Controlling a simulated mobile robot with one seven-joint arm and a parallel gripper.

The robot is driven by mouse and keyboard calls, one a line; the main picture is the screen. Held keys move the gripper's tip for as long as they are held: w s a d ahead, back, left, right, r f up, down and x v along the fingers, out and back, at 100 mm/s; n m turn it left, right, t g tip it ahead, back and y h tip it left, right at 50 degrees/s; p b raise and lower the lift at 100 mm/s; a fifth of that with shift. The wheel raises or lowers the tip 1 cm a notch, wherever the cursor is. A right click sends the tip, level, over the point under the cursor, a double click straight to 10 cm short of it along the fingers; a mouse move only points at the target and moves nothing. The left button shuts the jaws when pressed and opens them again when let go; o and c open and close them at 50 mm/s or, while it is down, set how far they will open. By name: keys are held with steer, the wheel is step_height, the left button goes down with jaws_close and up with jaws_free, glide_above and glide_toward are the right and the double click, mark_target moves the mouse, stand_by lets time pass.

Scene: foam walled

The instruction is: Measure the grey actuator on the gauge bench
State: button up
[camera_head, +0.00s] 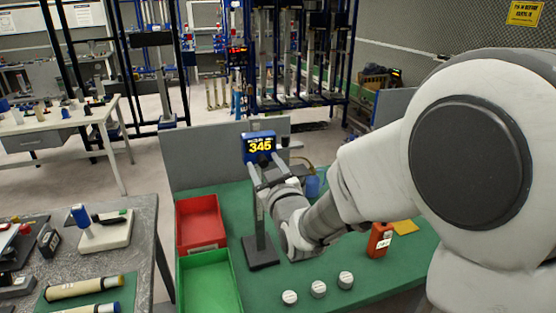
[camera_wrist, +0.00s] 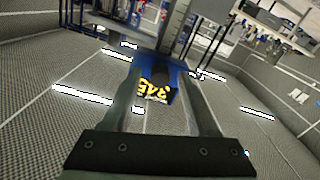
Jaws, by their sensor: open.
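The gauge stands on the green-topped bench (camera_head: 222,196). Its blue display (camera_head: 259,146) reads 345, on a dark post (camera_head: 262,215) with a square foot. My gripper (camera_head: 268,176) is open, raised at the gauge just below the display. In the wrist view the open fingers (camera_wrist: 162,78) reach toward the blue display (camera_wrist: 155,88), which appears upside down between them. A dark part partly covers the display there. I cannot tell whether the fingers touch the gauge. I cannot make out a grey actuator for certain in either view.
A red bin (camera_head: 198,222) and a green bin (camera_head: 205,257) sit at the bench's left. Several items stand right of the post: white-topped round pieces (camera_head: 319,289) and an orange-red bottle (camera_head: 380,240). A speckled bench (camera_head: 140,258) stands at left, with cream cylinders (camera_head: 85,287).

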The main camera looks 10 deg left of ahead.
jaws_close()
step_height(320, 180, down, 7)
steer(key=b, duration=0.9)
steer(key=shift+f+b, duration=0.15)
steer(key=shift+b, duration=0.2)
jaws_free()
